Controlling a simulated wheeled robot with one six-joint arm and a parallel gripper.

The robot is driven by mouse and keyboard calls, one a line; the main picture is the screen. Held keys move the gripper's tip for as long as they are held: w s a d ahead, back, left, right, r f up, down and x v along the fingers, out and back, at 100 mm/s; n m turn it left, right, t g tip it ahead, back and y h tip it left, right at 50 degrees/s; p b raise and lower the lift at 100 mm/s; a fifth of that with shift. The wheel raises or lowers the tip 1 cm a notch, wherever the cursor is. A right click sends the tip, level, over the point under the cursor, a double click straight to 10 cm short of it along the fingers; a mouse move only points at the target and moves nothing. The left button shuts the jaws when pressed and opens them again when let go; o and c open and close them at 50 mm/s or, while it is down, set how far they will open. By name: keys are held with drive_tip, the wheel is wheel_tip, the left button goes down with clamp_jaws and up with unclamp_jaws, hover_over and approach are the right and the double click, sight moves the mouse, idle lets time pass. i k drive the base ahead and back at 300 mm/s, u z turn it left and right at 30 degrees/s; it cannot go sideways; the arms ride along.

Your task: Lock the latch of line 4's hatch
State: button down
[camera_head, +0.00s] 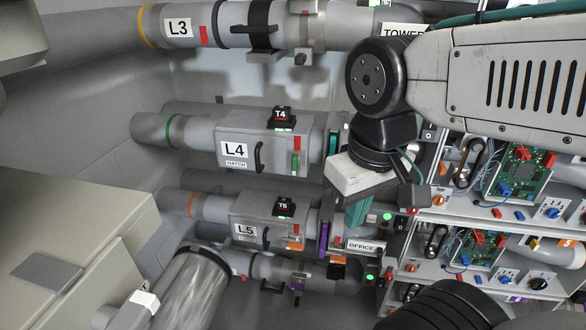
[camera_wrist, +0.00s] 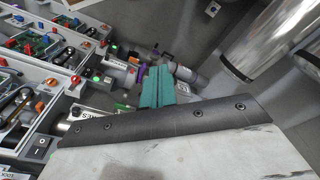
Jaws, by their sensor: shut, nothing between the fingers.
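Line 4's hatch (camera_head: 258,140) is a grey box on the L4 pipe, left of centre in the head view, with an "L4 HATCH" label and a black handle (camera_head: 259,157). The hatch looks closed. Its latch shows as an upright green tab (camera_head: 295,160) at the right end, below a red mark (camera_head: 297,142); I cannot tell whether it is locked. My gripper (camera_head: 356,222) is shut and empty, right of the hatch and lower, apart from the latch. Its teal fingers (camera_wrist: 157,87) also show in the wrist view, where I cannot make out the latch.
Line 5's hatch (camera_head: 258,218) is just below, with its own latch (camera_head: 294,245). The L3 pipe (camera_head: 230,25) runs above. Shelves with circuit boards (camera_head: 522,170) stand at the right. A grey cabinet (camera_head: 75,240) is at the lower left. Open space lies left of the hatches.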

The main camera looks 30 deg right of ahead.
sight(295, 159)
drive_tip(key=k, duration=0.5)
drive_tip(key=z, duration=1.9)
drive_tip(key=i, duration=1)
drive_tip(key=u, duration=1.8)
